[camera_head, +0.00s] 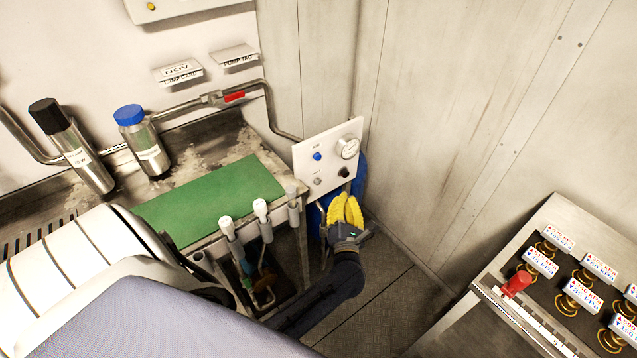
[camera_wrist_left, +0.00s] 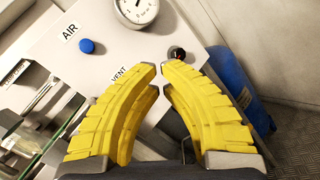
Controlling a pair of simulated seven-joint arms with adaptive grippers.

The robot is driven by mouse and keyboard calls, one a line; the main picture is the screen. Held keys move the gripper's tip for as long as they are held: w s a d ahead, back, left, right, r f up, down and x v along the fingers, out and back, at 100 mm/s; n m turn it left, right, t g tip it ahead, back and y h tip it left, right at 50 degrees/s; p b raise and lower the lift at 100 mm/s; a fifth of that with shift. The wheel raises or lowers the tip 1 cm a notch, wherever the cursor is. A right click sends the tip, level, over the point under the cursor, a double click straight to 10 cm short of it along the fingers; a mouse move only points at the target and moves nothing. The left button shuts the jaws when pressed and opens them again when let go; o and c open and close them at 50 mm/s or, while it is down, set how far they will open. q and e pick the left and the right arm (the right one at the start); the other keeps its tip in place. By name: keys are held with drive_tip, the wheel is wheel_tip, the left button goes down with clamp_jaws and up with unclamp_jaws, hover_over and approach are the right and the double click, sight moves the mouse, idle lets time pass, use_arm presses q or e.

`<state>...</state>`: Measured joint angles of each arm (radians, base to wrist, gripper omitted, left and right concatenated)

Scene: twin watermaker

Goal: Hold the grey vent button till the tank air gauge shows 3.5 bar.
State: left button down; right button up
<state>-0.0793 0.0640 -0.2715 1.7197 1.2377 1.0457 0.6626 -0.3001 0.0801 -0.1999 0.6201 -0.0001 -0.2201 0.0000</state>
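The grey vent button (camera_head: 318,181) is on a white panel (camera_head: 302,157), below a blue button (camera_head: 317,156). In the left wrist view, the VENT label (camera_wrist_left: 119,74) shows, but the button is hidden behind a yellow finger. The round air gauge (camera_head: 347,148) is at the panel's upper right; it also shows in the left wrist view (camera_wrist_left: 137,8), its reading too small to tell. My left gripper (camera_head: 346,198) is by the panel's lower right, its fingertips close together with nothing between them. I cannot tell whether it touches the panel. My right gripper is out of view.
A black knob (camera_head: 344,172) is near my fingertips. A blue cylinder (camera_wrist_left: 238,88) stands behind the gripper. White-topped valves (camera_head: 261,210) line the bench edge beside a green mat (camera_head: 212,198). A rack of tagged fittings (camera_head: 541,262) stands at the right.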

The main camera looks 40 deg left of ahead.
sight(317, 182)
use_arm(q)
drive_tip(key=w+a, duration=0.2)
drive_tip(key=a, duration=0.4)
drive_tip(key=shift+a, duration=0.15)
idle(0.3)
drive_tip(key=c, duration=2.1)
unclamp_jaws()
clamp_jaws()
drive_tip(key=shift+w+a, duration=0.3)
drive_tip(key=shift+a, duration=0.6)
idle(3.2)
